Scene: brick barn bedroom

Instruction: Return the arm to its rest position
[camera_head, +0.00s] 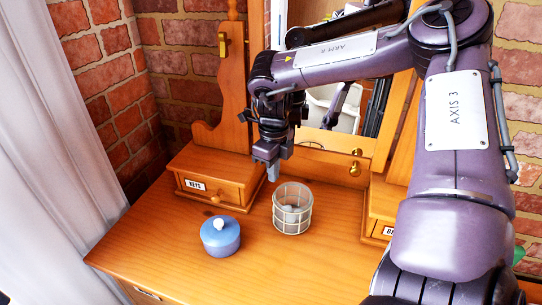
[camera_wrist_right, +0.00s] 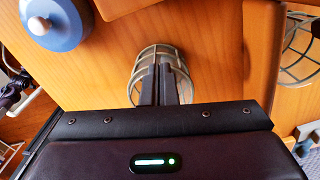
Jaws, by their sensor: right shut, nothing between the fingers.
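My right arm reaches in from the right of the head view, across the dresser. Its gripper (camera_head: 272,170) points down above and just behind a round wire basket (camera_head: 292,222). The fingers are shut with nothing between them. In the right wrist view the shut fingers (camera_wrist_right: 165,85) overlap the basket (camera_wrist_right: 146,58) in the picture. Something pale sits in the basket; I cannot tell what. My left gripper is not in view.
A blue lidded pot (camera_head: 220,240) stands left of the basket on the wooden dresser top (camera_head: 160,230). A small drawer box labelled KEYS (camera_head: 225,194) is behind it. A mirror (camera_head: 325,110) stands at the back. A white curtain (camera_head: 55,140) hangs left.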

